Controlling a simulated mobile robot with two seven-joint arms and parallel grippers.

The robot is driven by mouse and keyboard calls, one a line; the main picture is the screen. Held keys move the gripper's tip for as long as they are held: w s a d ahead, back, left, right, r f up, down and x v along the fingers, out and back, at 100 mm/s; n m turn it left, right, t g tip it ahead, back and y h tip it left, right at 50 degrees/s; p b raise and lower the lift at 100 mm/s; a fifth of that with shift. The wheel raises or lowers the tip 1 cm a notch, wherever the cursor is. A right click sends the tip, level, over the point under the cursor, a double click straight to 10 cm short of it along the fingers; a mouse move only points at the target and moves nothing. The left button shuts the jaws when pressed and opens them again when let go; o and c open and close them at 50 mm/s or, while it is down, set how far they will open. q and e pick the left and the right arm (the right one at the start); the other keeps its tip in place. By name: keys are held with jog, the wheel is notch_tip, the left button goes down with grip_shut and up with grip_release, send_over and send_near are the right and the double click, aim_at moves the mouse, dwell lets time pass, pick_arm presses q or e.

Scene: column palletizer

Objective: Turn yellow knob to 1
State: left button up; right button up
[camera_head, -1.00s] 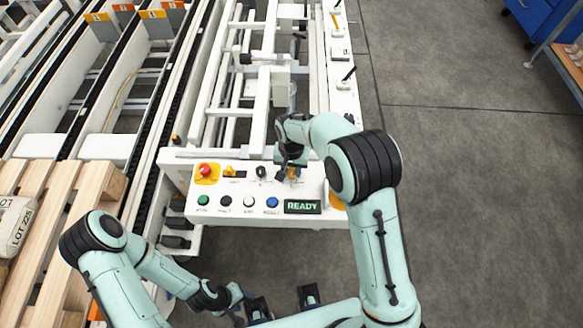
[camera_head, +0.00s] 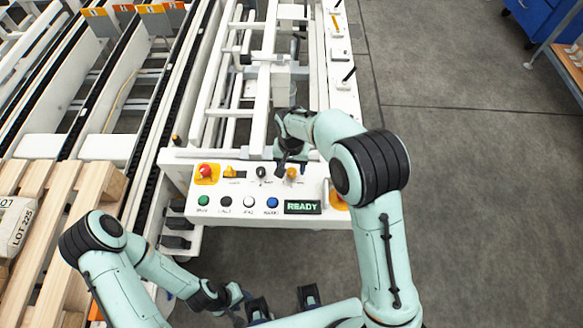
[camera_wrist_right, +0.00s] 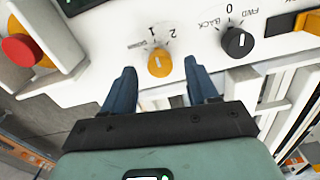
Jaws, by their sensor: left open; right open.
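The yellow knob (camera_head: 291,174) is on the white control panel (camera_head: 240,188), right of a black knob. In the right wrist view the yellow knob (camera_wrist_right: 160,63) has a light pointer line facing roughly up, towards the numerals 1 and 2 printed beside it. My right gripper (camera_head: 290,163) is at the panel's back edge by the yellow knob. In the wrist view the right gripper (camera_wrist_right: 161,76) is open and empty, with the knob just beyond and between its fingertips, apart from them. My left gripper (camera_head: 236,294) is low in front of the panel, away from the knob.
The black FWD/BACK knob (camera_wrist_right: 237,42) is close to one right finger. A red emergency button (camera_head: 205,170), several push buttons and a READY display (camera_head: 302,207) share the panel. A wooden pallet (camera_head: 60,195) is at left. Grey floor (camera_head: 470,190) is clear at right.

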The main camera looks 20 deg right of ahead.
aim_at(291, 172)
notch_tip(291, 172, up, 11)
jog(key=shift+p, duration=0.45)
jog(key=shift+r, duration=0.1)
